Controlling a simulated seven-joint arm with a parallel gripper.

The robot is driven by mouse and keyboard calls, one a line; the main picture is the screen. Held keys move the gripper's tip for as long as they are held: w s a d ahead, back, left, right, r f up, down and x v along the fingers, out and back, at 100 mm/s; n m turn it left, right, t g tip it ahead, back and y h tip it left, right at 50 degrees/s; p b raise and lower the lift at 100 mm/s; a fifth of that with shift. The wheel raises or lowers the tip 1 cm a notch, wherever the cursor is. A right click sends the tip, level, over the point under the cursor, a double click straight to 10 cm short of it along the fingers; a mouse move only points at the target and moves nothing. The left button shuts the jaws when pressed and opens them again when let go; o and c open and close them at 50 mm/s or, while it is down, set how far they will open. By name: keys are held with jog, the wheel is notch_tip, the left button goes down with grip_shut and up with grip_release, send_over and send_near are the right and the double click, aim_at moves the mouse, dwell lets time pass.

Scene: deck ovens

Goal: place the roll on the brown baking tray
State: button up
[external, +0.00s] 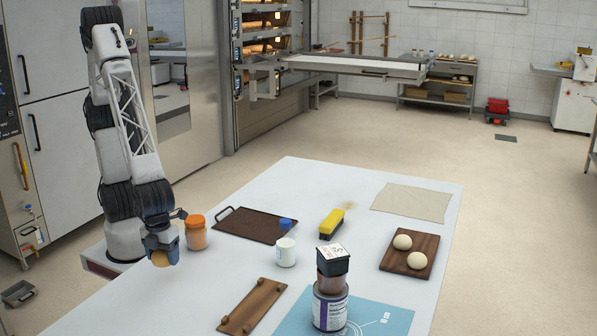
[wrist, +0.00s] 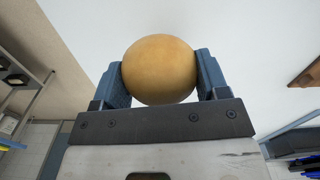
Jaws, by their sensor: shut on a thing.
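The roll (wrist: 160,70) is round and golden brown. My gripper (wrist: 162,75) is shut on it, with one blue finger on each side. In the external view the roll (external: 161,259) shows just under my gripper (external: 161,250), at the left edge of the table. The brown baking tray (external: 245,224) lies flat on the table, to the right of my gripper and farther back. It has a dark handle at its left end. A small blue item (external: 287,224) is at the tray's right end. The roll is apart from the tray.
An orange-lidded jar (external: 196,236) stands between my gripper and the tray. A white jar (external: 286,254) stands in front of the tray, near a yellow brush (external: 332,223). A wooden board (external: 252,306) and a stacked dark jar (external: 330,309) stand nearer the front. Two dough balls lie on a board (external: 425,247).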

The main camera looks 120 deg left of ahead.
notch_tip(320, 180, up, 12)
jog(key=a+n, duration=0.2)
jog(key=a, duration=0.3)
jog(key=a+n, duration=0.2)
jog(key=a, duration=0.4)
jog(key=a+n, duration=0.3)
jog(key=a, duration=0.2)
jog(key=shift+w+a, duration=0.1)
jog(key=shift+a, duration=0.3)
jog(key=shift+s+a+n, duration=2)
jog(key=shift+a+n, duration=0.35)
jog(key=shift+a, duration=2.15)
jog(key=shift+s+a+n, duration=2)
jog(key=shift+a+n, duration=0.35)
jog(key=shift+a, duration=2.15)
notch_tip(320, 180, down, 11)
jog(key=shift+f, duration=0.2)
jog(key=shift+w, duration=0.15)
send_over(255, 224)
jog(key=shift+f, duration=0.7)
